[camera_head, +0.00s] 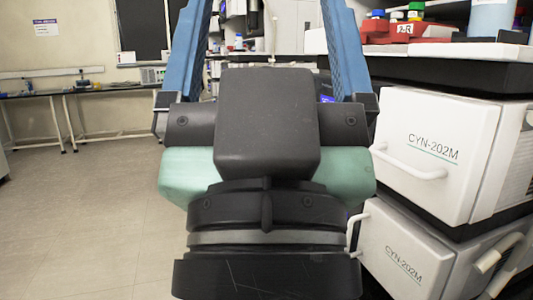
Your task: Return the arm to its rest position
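My gripper (267,15) fills the middle of the body camera view, seen from behind with its wrist at the bottom. Its two blue fingers stand wide apart at left and right, running up past the top edge of the frame. The gap between them shows only the room behind, with nothing held in the visible part. The fingertips are cut off. The dark wrist, the pale green housing and the dark block are mine too. The rest of my arm is hidden.
Two white CYN-202M units, the upper (425,155) and lower (400,257), are stacked close at right, handles facing my wrist. A red rack (400,32) with bottles is on top. Lab benches (90,90) stand far left. The left floor (85,205) is clear.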

